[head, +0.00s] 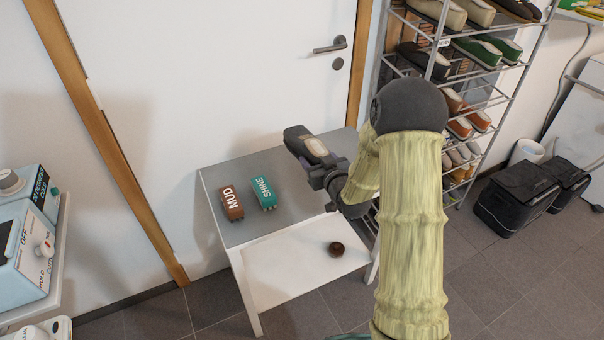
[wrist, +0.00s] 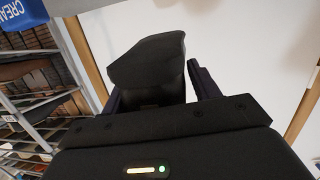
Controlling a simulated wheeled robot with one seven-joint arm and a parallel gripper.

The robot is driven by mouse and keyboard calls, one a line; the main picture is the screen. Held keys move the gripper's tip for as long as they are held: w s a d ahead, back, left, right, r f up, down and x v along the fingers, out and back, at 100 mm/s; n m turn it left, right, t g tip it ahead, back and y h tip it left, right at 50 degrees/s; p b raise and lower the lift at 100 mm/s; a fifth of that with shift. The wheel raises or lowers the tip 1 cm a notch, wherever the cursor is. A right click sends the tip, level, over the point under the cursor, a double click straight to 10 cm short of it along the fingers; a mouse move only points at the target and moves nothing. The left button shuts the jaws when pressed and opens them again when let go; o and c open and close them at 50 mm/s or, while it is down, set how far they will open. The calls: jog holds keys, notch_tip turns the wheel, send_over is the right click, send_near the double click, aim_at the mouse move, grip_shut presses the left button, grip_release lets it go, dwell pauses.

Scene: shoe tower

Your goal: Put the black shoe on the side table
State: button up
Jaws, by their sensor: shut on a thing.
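The black shoe (head: 305,143) is in my gripper (head: 317,168), above the grey top of the side table (head: 213,180) at its back right part. In the wrist view the black shoe (wrist: 147,68) stands between the two fingers of my gripper (wrist: 152,92), which are shut on it. The shoe's light inside shows in the head view. I cannot tell from these views how much gap there is between the shoe and the table top.
A brown MUD brush (head: 231,203) and a green SHINE brush (head: 264,193) sit on the table's left half. A shoe rack (head: 480,80) stands right, and a door (head: 220,80) behind.

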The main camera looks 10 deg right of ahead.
send_over(316, 194)
jog(key=shift+f+b, duration=0.35)
jog(key=shift+f, duration=2.75)
jog(key=shift+f, duration=1.9)
jog(key=o, duration=1.2)
jog(key=shift+f, duration=0.1)
jog(key=v, duration=1.2)
jog(key=shift+b, duration=0.4)
